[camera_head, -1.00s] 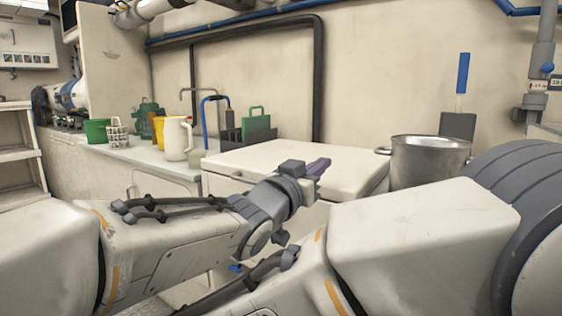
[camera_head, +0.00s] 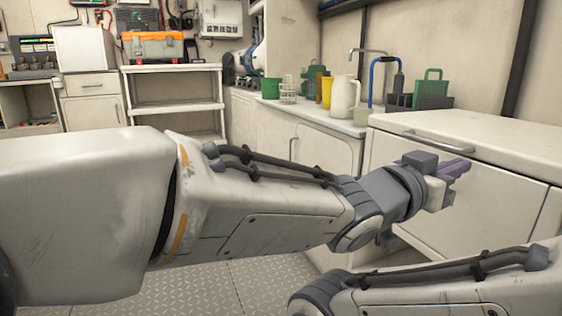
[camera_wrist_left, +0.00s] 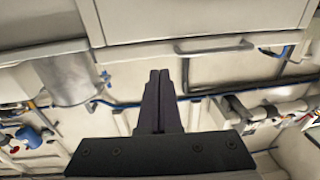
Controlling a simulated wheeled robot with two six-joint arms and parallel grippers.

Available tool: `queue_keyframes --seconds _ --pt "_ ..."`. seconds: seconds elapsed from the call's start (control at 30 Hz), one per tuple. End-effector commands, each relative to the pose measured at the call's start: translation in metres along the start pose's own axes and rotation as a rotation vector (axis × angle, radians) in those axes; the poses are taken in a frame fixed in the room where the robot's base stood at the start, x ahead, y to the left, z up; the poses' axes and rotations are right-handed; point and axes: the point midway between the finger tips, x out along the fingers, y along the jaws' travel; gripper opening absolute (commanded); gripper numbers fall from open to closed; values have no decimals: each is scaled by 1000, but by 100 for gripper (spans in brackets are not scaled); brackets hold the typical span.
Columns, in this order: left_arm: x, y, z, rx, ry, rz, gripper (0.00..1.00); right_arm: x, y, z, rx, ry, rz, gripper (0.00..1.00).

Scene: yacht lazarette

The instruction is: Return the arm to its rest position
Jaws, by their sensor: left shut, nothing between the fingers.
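My left arm comes in from the left in the head view and stretches across the middle. Its gripper (camera_head: 452,170) has purple-grey fingers and is in front of the white chest-like cabinet (camera_head: 500,197). In the left wrist view the two dark fingers (camera_wrist_left: 159,82) lie together with nothing between them. A part of my other arm shows at the lower right of the head view, but its gripper is out of the picture.
A shelf unit (camera_head: 175,107) and an orange toolbox (camera_head: 154,48) stand at the back. Checkered floor (camera_head: 200,290) shows below my arm.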

Motion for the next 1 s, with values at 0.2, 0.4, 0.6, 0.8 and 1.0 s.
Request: queue_keyframes --seconds 0.2,0.4,0.6,0.8,1.0 --pt "-58 -125 91 -39 -268 -303 0 0 0 0 0 0 0 62" --pt "-155 -210 176 -133 -540 -563 0 0 0 0 0 0 0 62" --pt "-275 -245 252 -297 -813 -778 0 0 0 0 0 0 0 62" --pt "-358 -237 296 -451 -988 -886 0 0 0 0 0 0 0 62" --pt "-412 -217 322 -586 -1104 -946 0 0 0 0 0 0 0 62"
